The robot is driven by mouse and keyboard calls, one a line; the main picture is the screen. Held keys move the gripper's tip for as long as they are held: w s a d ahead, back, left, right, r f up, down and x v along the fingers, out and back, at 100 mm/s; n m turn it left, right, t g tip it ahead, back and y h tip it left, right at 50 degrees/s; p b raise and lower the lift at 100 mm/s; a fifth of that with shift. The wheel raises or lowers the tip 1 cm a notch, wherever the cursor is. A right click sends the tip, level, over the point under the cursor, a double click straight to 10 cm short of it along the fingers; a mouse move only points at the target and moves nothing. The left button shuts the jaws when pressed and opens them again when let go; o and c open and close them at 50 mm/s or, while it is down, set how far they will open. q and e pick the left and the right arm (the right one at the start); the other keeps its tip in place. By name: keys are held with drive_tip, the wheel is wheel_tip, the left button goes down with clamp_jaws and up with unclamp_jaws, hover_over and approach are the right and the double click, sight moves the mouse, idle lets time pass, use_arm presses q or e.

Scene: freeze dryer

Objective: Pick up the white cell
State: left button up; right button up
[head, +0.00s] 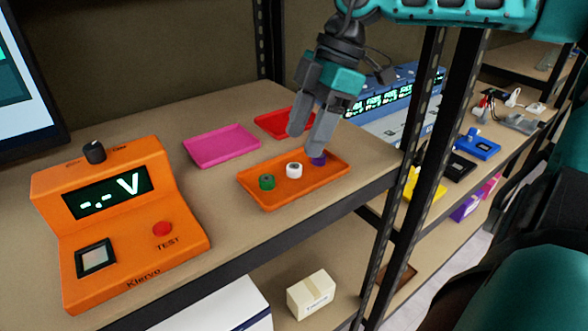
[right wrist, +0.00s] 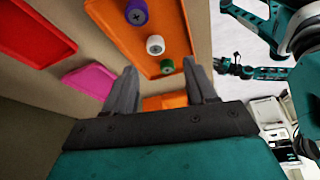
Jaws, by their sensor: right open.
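The white cell (head: 294,170) stands in the orange tray (head: 275,201), between a green cell (head: 267,182) and a purple cell (head: 318,159). My right gripper (head: 305,142) is open and empty, pointing down above the purple end of the tray.
A pink tray (head: 221,146) and a red tray (head: 284,122) lie behind the orange one. An orange voltage tester (head: 121,222) stands at left. A black shelf post (head: 402,180) rises right of the tray. The bench between tester and tray is clear.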

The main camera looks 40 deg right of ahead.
sight(294, 166)
drive_tip(key=x, duration=0.3)
drive_tip(key=shift+w+d+f, duration=0.1)
drive_tip(key=shift+d+f, duration=0.15)
drive_tip(key=shift+f, duration=0.25)
drive_tip(key=shift+w+a+f, duration=0.1)
drive_tip(key=shift+a+f, duration=0.2)
drive_tip(key=shift+f, duration=0.3)
drive_tip(key=shift+c, duration=0.5)
clamp_jaws()
